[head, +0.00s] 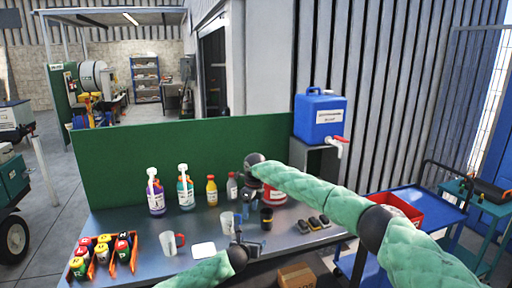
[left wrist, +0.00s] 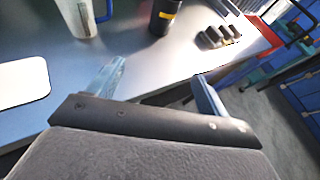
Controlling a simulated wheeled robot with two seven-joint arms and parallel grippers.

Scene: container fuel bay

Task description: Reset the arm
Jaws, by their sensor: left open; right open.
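My left gripper (head: 240,236) is low over the front edge of the grey table (head: 140,215) in the head view. In the left wrist view its two fingers (left wrist: 157,88) are spread, with nothing between them. My right gripper (head: 250,192) hangs over the back middle of the table, below its dark wrist. It is small and partly lost among the objects behind it. It looks empty. My right arm crosses the right half of the head view in a green padded sleeve.
Bottles (head: 186,188) line the green panel (head: 130,160). Orange racks (head: 118,262) hold cans at left. A cardboard box (head: 297,276) sits below the front edge.

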